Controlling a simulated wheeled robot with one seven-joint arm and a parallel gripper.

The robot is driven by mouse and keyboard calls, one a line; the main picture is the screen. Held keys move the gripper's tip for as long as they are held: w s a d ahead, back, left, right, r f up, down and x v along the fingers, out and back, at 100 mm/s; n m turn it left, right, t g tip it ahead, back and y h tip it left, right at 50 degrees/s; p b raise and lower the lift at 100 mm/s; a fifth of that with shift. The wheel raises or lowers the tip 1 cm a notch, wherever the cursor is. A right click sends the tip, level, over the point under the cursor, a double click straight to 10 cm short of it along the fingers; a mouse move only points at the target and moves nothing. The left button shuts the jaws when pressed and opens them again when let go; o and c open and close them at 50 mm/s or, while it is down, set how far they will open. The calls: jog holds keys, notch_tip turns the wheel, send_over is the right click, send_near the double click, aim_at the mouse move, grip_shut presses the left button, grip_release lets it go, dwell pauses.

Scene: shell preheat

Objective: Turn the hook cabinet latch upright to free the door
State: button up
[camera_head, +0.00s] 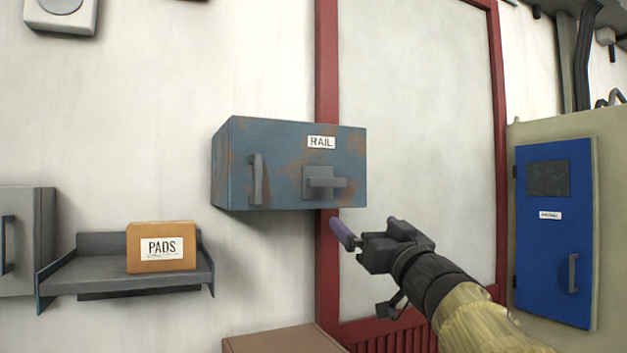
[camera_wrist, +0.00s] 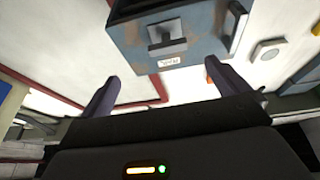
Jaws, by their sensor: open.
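A rusty blue-grey wall cabinet (camera_head: 235,191), labelled RAIL, hangs at the centre of the head view. Its latch (camera_head: 326,182) is a grey bar on a square plate at the door's right side, and the bar lies level. A vertical handle (camera_head: 256,180) is on the door's left. No label reading hook is legible. My gripper (camera_head: 364,224) is open and empty, below and right of the cabinet in the picture, apart from the latch. In the wrist view the cabinet (camera_wrist: 200,40) appears upside down, with the latch (camera_wrist: 166,40) beyond and between the spread fingers (camera_wrist: 163,72).
A shelf (camera_head: 100,275) with an orange PADS box (camera_head: 160,264) is at the lower left, next to a grey cabinet (camera_head: 42,240). A blue-doored cabinet (camera_head: 553,245) stands at the right. A red frame (camera_head: 327,80) runs behind the RAIL cabinet. The space before the cabinet's front is clear.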

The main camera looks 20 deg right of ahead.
aim_at(329, 181)
jog(key=shift+s+a+r+n+y, duration=0.15)
jog(key=shift+s+r+n+y, duration=0.15)
jog(key=shift+r, duration=0.2)
jog(key=shift+s+a+r+n+y, duration=0.1)
jog(key=shift+s+r+n+y, duration=0.15)
jog(key=shift+r, duration=0.25)
jog(key=shift+w, duration=0.1)
jog(key=p+x, duration=0.2)
jog(key=x, duration=0.3)
jog(key=p+x, duration=0.2)
jog(key=x, duration=0.4)
jog(key=p+x, duration=0.2)
jog(key=x, duration=0.3)
jog(key=shift+r+p, duration=0.35)
jog(key=shift+p, duration=0.05)
jog(key=shift+w+r, duration=0.1)
jog(key=shift+w, duration=0.55)
jog(key=c, duration=0.9)
